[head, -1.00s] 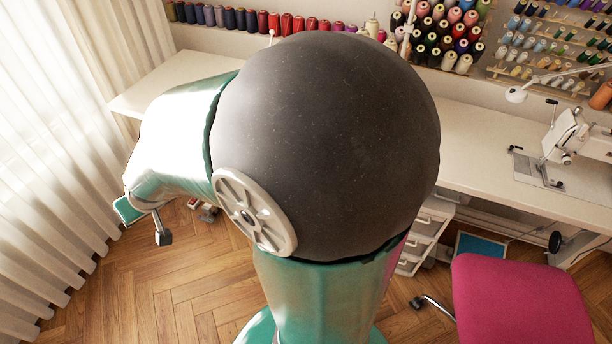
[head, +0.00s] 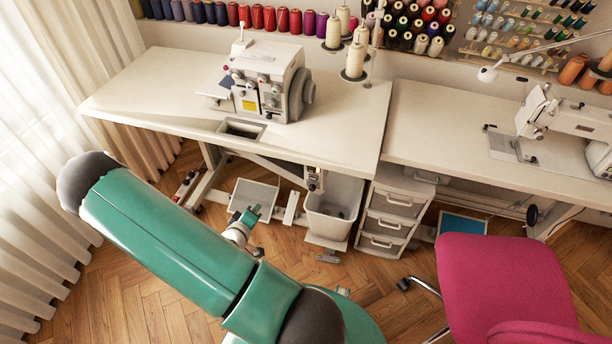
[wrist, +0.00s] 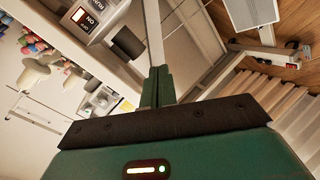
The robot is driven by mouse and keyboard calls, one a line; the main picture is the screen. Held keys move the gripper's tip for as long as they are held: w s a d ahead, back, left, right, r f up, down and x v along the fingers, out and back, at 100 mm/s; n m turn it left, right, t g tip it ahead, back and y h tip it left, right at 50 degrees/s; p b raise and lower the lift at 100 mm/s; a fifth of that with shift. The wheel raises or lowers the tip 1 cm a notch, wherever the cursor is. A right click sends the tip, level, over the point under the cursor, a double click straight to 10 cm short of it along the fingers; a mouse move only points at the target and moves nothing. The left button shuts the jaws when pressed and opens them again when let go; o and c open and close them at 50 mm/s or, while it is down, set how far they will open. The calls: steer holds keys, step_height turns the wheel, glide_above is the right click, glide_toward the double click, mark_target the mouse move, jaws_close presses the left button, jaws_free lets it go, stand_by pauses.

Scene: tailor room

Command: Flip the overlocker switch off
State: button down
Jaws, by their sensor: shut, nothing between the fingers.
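The overlocker (head: 265,82) stands on the left white table in the head view. A small switch box (head: 314,179) hangs under the table's front edge. In the wrist view the switch box (wrist: 90,22) shows at the top left, with ON and other lettering, a glowing orange-white patch and a dark round-cornered part beside it. Which way the switch is set I cannot tell. My gripper (head: 252,213) is low in front of the table, left of and below the switch box. In the wrist view its green fingers (wrist: 157,74) are together and empty, apart from the box.
A bin (head: 334,208) and a drawer unit (head: 390,215) stand under the table, right of my gripper. A pedal plate (head: 253,196) lies behind it. A pink chair (head: 505,285) is at the right. Curtains (head: 35,150) hang left. Wooden floor is open in front.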

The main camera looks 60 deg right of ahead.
mark_target(310, 168)
steer(key=s+d+n+h, duration=0.4)
steer(key=s+n+h, duration=0.1)
steer(key=s, duration=0.6)
steer(key=shift+s+d+r+h, duration=0.25)
steer(key=shift+d+r+h, duration=0.15)
steer(key=shift+h, duration=0.1)
steer(key=shift+f, duration=0.1)
steer(key=d, duration=0.4)
steer(key=w+d+r, duration=0.1)
steer(key=d, duration=0.4)
steer(key=w+d, duration=0.1)
steer(key=d, duration=0.3)
steer(key=shift+w+d+r, duration=0.1)
steer(key=shift+d+r, duration=0.25)
steer(key=shift+d, duration=0.05)
